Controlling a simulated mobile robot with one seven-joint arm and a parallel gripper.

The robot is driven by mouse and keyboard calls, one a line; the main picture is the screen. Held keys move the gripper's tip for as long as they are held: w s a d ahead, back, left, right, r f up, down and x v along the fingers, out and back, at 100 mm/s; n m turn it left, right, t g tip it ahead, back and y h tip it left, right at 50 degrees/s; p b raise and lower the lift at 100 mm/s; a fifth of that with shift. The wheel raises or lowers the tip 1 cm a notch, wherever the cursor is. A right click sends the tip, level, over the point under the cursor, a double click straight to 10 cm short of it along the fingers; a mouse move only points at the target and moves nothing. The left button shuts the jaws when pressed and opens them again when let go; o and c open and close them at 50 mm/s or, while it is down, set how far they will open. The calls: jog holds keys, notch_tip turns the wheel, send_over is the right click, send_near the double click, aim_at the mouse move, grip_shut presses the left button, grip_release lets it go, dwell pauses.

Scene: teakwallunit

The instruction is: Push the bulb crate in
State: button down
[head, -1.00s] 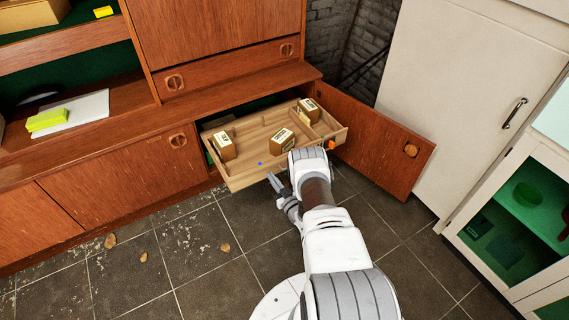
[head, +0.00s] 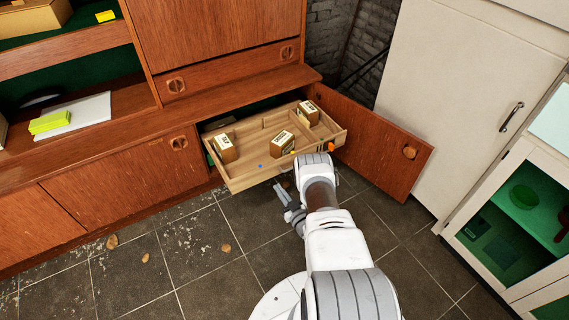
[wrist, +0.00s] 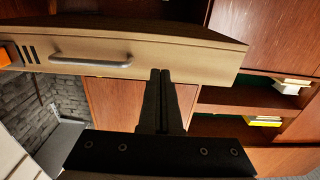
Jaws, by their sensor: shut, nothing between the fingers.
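The bulb crate (head: 240,180) is a light wooden, drawer-like tray pulled out of the open lower cupboard of the teak wall unit. It holds several small boxes, one of them the box (head: 282,143) near its middle. My gripper (head: 280,190) is shut and empty, low in front of the crate front. In the wrist view my gripper (wrist: 160,75) has its fingertips over the crate front; whether they touch cannot be told.
The open cupboard door (head: 375,145) stands out to the right of the crate. A closed cupboard door (head: 120,180) is to the left. A white cabinet (head: 465,90) is at the right. The tiled floor (head: 190,260) at the front left is mostly clear, with a few small brown scraps.

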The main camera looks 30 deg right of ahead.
jog(key=s+p, duration=0.1)
jog(key=s, duration=0.4)
jog(key=shift+s+d, duration=0.1)
jog(key=shift+s, duration=0.15)
